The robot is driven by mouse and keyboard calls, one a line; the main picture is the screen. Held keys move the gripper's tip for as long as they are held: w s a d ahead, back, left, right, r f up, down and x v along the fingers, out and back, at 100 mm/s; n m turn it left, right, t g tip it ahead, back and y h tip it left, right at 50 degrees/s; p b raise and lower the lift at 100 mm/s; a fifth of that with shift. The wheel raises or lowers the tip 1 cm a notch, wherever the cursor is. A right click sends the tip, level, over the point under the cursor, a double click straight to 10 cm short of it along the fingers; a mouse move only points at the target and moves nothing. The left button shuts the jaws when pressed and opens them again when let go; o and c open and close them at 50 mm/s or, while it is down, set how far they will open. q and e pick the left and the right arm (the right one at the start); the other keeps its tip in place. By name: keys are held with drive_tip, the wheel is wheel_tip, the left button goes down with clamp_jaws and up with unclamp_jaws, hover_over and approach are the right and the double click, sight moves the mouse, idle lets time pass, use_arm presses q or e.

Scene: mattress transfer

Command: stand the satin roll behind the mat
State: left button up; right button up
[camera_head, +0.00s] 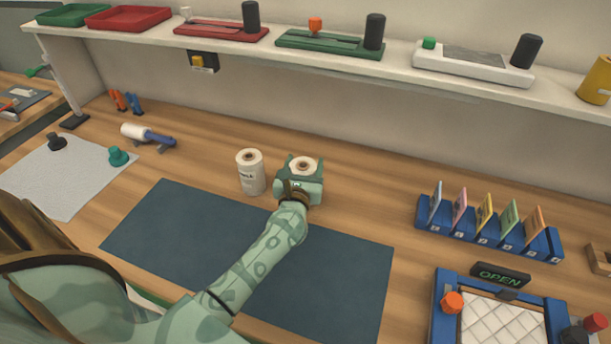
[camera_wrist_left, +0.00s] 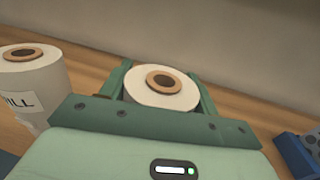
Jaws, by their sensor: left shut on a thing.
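My left gripper (camera_head: 301,180) is shut on a white roll (camera_head: 303,166) with a brown core, held upright. In the left wrist view this roll (camera_wrist_left: 160,92) sits between the two green fingers. Its label is hidden, so I cannot read whether it says satin. It is just beyond the far edge of the dark blue mat (camera_head: 170,230); I cannot tell whether its base touches the table. A second white roll (camera_head: 250,174) stands just left of it, apart from the gripper. In the left wrist view its label (camera_wrist_left: 20,100) ends in "ILL". My right gripper is not in view.
A shelf (camera_head: 390,70) with trays and devices runs along the back above the table. A blue rack of coloured cards (camera_head: 485,230) stands to the right. A lint roller (camera_head: 147,135) lies at the left. The wood behind the rolls is clear.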

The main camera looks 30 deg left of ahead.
use_arm(q)
drive_tip(key=shift+f+b, duration=0.3)
drive_tip(key=shift+f, duration=0.55)
drive_tip(key=shift+r, duration=0.25)
drive_tip(key=shift+f, duration=0.15)
drive_tip(key=o, duration=1.2)
drive_tip(key=shift+d, duration=0.1)
drive_tip(key=shift+s+p, duration=0.15)
drive_tip(key=shift+p, duration=0.15)
drive_tip(key=v, duration=1.1)
drive_tip(key=shift+s, duration=0.35)
drive_tip(key=shift+d, duration=0.15)
